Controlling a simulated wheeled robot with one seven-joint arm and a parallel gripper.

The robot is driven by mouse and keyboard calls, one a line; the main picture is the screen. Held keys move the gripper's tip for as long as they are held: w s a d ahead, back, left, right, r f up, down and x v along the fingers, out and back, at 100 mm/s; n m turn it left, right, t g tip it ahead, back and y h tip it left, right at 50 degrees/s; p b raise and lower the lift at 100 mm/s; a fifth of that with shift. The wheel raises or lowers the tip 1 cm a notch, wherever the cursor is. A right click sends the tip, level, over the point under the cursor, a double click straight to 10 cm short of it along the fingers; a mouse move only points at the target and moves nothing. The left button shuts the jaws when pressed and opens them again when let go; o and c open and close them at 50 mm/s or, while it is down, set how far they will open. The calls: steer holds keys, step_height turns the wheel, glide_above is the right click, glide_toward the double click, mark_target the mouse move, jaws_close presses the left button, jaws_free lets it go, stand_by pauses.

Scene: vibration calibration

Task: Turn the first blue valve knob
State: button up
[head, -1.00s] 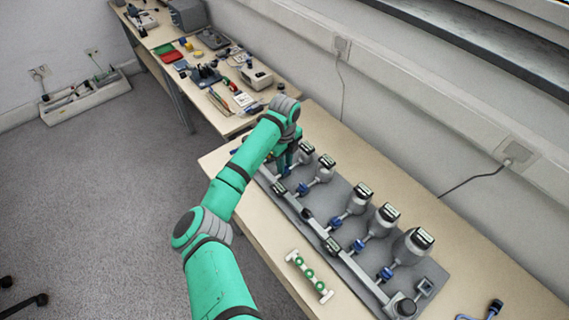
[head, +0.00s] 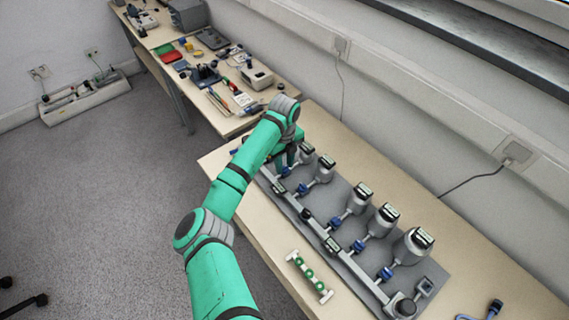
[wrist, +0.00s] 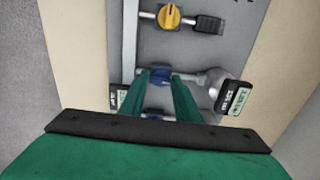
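A row of blue valve knobs runs along a grey panel (head: 330,260) on the bench. In the wrist view a blue knob (wrist: 160,76) lies between the tips of my gripper's two green fingers (wrist: 160,79). The fingers stand apart, one on each side of it; I cannot tell whether they touch it. In the head view my gripper (head: 285,163) is at the far end of the row, by the farthest blue knob (head: 286,171), which is partly hidden. A second blue knob (wrist: 152,114) shows between the fingers, nearer my palm.
A yellow knob (wrist: 168,16) sits beyond the fingertips. Grey bottle-shaped units (head: 359,199) with displays stand beside the knobs. A cluttered bench (head: 235,125) stands behind.

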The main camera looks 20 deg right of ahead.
mark_target(284, 167)
steer(key=shift+o, duration=0.9)
step_height(284, 167, up, 11)
steer(key=shift+f, duration=0.1)
